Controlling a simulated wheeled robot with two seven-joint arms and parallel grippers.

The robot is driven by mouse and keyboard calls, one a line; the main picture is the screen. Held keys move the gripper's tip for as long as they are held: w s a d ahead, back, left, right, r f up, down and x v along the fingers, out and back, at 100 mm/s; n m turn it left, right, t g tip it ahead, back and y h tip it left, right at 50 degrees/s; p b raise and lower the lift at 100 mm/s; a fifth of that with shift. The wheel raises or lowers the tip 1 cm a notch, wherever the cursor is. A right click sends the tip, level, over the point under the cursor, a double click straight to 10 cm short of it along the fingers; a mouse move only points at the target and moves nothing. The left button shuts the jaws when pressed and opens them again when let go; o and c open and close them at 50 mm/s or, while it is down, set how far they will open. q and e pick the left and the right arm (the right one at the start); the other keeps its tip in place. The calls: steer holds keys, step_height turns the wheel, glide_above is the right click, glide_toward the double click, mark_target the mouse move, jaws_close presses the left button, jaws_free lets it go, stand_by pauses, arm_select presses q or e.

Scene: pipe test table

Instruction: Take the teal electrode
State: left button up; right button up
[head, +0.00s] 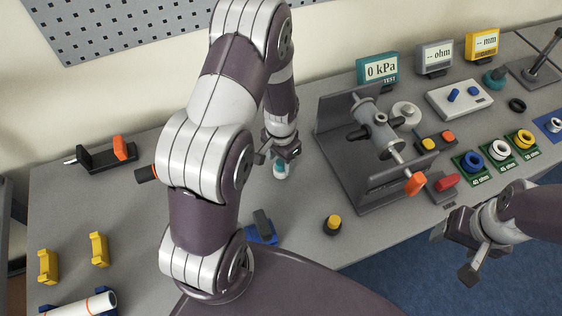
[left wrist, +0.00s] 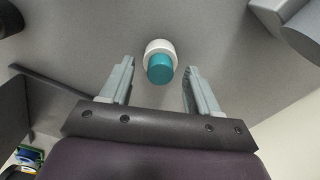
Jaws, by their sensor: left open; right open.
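The teal electrode (head: 280,170) stands on the grey table in the head view, below my left gripper (head: 279,154). It is a short cylinder, teal with a white part. In the left wrist view the teal electrode (left wrist: 160,66) sits ahead of and between the two open fingers of my left gripper (left wrist: 157,76), with a gap on each side. My left gripper is open and holds nothing. My right gripper (head: 463,249) is open and empty at the right, beyond the table's front edge.
The grey test stand (head: 365,150) with a pipe fitting is right of the electrode. A yellow-topped knob (head: 333,223) and a blue-based block (head: 262,229) stand nearer the front. Several gauges (head: 378,70) line the back. The table left of my left arm has free room.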

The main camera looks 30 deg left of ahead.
arm_select(q)
steer(key=shift+f, duration=0.5)
steer(key=shift+w+f, duration=0.15)
steer(key=c, duration=1.1)
